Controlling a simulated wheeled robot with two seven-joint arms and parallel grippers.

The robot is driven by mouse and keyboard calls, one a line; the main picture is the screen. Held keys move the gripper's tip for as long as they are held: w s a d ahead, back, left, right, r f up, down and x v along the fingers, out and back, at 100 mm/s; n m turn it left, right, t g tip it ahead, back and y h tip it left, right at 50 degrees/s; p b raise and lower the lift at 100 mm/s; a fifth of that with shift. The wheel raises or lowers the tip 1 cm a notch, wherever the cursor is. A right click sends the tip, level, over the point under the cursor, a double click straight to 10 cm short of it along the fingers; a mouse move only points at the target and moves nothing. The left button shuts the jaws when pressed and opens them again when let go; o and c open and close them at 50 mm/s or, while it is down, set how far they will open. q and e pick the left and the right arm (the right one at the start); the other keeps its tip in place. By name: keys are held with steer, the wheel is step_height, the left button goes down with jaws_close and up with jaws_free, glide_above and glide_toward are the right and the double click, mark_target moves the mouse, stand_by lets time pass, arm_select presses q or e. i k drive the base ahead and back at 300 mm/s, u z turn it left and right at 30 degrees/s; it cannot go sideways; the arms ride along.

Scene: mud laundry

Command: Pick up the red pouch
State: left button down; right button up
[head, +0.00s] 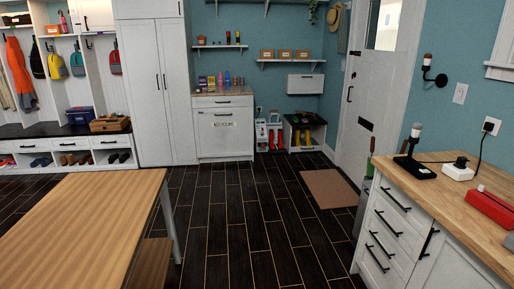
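Two red things could be the red pouch, and I cannot tell which is. A small red bag (115,62) hangs in the right-hand bay of the cubby unit at the far left. A long red object (492,207) lies on the wooden counter (445,196) at the right, cut off by the picture's edge. Neither of my grippers is in view.
A wooden table (85,215) fills the near left. A drawer cabinet (388,235) stands under the right counter, which also holds a black lamp (414,165) and a white block (458,172). Dark floor (235,215) lies open between them, with a brown mat (328,188) near the door.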

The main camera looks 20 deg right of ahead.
mark_target(501, 212)
steer(key=z, duration=0.65)
steer(key=i, duration=1.8)
steer(key=z, duration=0.95)
